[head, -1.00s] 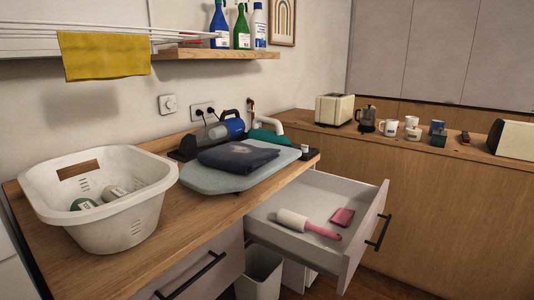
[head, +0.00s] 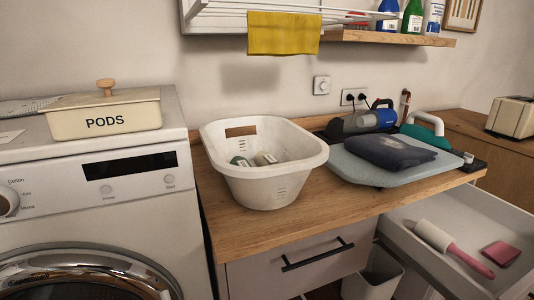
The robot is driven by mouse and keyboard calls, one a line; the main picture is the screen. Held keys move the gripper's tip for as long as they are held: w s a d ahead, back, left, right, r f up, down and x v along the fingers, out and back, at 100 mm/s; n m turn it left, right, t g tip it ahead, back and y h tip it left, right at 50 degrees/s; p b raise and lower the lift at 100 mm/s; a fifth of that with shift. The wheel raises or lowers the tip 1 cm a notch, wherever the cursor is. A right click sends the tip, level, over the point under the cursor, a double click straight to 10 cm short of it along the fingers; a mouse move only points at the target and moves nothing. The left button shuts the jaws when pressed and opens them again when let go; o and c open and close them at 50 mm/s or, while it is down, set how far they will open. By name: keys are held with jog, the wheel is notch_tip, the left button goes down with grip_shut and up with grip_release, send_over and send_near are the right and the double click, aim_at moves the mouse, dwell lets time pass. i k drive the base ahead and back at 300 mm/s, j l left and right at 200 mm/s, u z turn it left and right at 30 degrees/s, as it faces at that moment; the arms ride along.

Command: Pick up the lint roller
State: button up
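The lint roller (head: 434,236) lies in the open drawer (head: 408,250) at the lower right of the head view. It has a white roller and a pink handle that points toward the lower right. A small pink item (head: 501,253) lies in the drawer to the right of the handle, apart from it. My gripper is not in view.
A white laundry basket (head: 262,190) stands on the wooden counter (head: 250,233), beside an ironing board (head: 375,172) with folded dark cloth (head: 391,152). A washing machine (head: 110,200) with a pods box (head: 105,117) is at left. A bin (head: 371,284) stands below.

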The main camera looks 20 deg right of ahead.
aim_at(453, 249)
jog(key=l+z, duration=0.15)
jog(key=z, duration=1.2)
jog(key=i+j, duration=0.05)
jog(key=j, duration=0.05)
